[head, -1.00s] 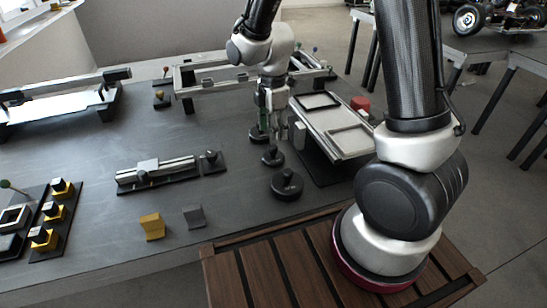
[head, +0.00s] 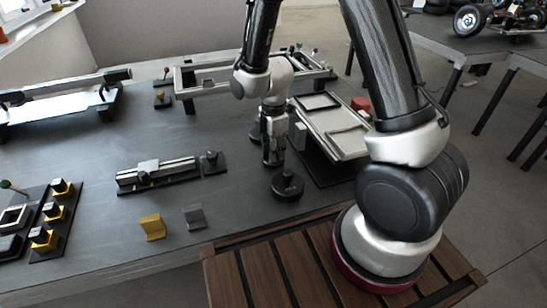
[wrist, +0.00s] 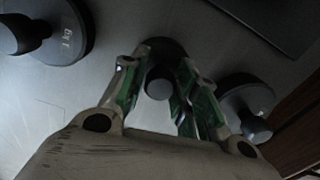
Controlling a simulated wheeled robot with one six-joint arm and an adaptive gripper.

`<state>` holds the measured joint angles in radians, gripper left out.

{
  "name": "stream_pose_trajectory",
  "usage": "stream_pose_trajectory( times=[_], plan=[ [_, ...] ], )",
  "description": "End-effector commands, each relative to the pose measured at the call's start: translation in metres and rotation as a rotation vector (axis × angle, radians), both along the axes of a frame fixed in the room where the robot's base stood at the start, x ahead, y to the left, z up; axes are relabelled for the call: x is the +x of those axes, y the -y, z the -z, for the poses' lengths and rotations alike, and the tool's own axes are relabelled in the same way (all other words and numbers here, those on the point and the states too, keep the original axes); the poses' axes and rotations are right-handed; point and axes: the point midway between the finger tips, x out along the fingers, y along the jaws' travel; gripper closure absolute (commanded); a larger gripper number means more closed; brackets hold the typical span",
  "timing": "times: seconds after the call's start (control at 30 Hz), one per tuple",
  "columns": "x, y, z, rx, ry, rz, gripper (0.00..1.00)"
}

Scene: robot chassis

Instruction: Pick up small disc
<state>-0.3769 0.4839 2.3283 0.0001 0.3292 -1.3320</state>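The small disc is a dark round weight with a knob on top. In the wrist view the small disc (wrist: 158,83) sits between the fingers of my gripper (wrist: 166,60), its knob facing the camera and its base partly hidden. The fingers are apart, one on each side of the knob, with a narrow gap visible. In the head view my gripper (head: 273,160) points down over the small disc's place and hides it.
A larger disc (head: 287,185) stands just in front of my gripper; the wrist view shows a disc marked 1 kg (wrist: 65,38) at left and another disc (wrist: 248,98) close at right. A tray (head: 335,143) lies to the right. A rail fixture (head: 155,176) stands to the left.

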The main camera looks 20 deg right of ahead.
Motion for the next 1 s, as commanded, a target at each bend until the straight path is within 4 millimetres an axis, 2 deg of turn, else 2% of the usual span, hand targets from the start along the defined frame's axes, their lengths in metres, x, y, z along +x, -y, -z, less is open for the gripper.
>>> stream_pose_trajectory(
  times=[0.03,0.1,0.13,0.5,0.57,0.8,1.0],
  plan=[
    [0.000,0.000,0.000,0.000,0.000,0.000,0.85],
    [0.000,0.000,0.000,0.000,0.000,0.000,0.98],
    [0.000,0.000,0.000,0.000,0.000,0.000,1.00],
    [0.001,0.000,-0.006,0.001,0.003,0.000,1.00],
    [0.001,0.000,-0.014,0.002,0.004,0.000,1.00],
    [0.001,0.000,-0.062,0.002,0.006,0.000,1.00],
    [0.002,-0.001,-0.094,0.002,0.004,0.000,1.00]
  ],
)
